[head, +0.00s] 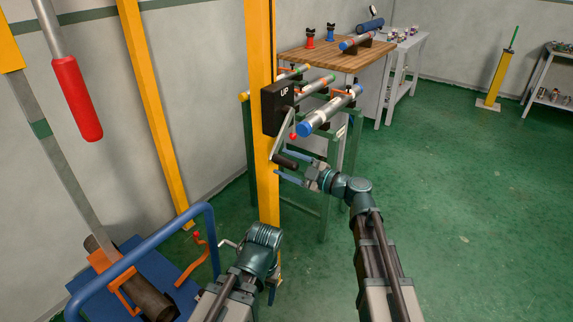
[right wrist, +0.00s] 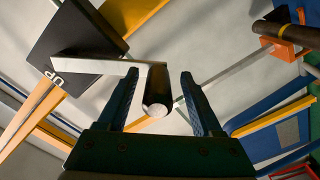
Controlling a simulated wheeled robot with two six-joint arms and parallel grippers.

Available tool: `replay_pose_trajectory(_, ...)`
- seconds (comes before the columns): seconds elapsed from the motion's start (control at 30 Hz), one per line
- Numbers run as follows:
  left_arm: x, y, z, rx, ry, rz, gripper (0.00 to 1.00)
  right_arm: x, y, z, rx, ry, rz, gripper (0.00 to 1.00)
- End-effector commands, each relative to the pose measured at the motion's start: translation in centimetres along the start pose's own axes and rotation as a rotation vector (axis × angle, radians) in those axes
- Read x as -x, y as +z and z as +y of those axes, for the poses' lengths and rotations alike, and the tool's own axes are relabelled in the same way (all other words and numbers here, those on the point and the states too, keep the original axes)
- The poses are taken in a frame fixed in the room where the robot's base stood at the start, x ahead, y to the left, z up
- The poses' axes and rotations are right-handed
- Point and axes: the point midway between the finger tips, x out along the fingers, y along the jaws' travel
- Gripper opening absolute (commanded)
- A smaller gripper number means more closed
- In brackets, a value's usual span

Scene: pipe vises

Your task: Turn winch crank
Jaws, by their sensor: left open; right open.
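The winch is a black box (head: 277,108) marked "UP" on a yellow post (head: 262,55); it also shows in the right wrist view (right wrist: 78,42). Its metal crank arm (head: 283,136) slants down to a dark cylindrical grip (head: 285,160). My right gripper (head: 281,163) is open at the grip. In the right wrist view, the grip (right wrist: 157,95) stands between the two open fingers (right wrist: 158,76), with gaps visible on both sides. My left gripper (head: 262,240) is low near the post's foot, away from the crank; its fingertips are mostly hidden.
A green stand (head: 327,222) holding several pipes is just right of the winch. A blue frame (head: 158,240) with a brown pipe (head: 148,296) lies at lower left. A red-handled bar (head: 77,100) hangs at upper left.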

Motion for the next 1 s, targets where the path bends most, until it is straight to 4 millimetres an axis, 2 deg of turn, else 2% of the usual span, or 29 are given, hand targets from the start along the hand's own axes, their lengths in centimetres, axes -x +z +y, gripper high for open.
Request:
replay_pose_trajectory(0.17, 0.0, 0.0, 0.0, 0.000, 0.000, 0.000, 0.64, 2.1, -0.1, 0.0, 0.000, 0.002, -0.002, 0.67)
replay_pose_trajectory(0.4, 0.0, 0.0, 0.0, 0.000, 0.000, 0.000, 0.64, 7.4, -0.1, -0.1, 0.000, 0.003, -0.003, 0.67)
replay_pose_trajectory(0.6, 0.0, 0.0, 0.0, 0.000, 0.000, 0.000, 0.64, 11.1, -0.1, -0.1, 0.000, 0.002, -0.002, 0.67)
replay_pose_trajectory(0.8, 0.0, 0.0, 0.0, 0.000, 0.000, 0.000, 0.64, 13.2, 0.0, -0.1, 0.000, 0.000, -0.001, 0.67)
replay_pose_trajectory(1.0, 0.0, 0.0, 0.0, 0.000, 0.000, 0.000, 0.64, 13.8, 0.0, -0.1, 0.000, -0.001, 0.000, 0.67)
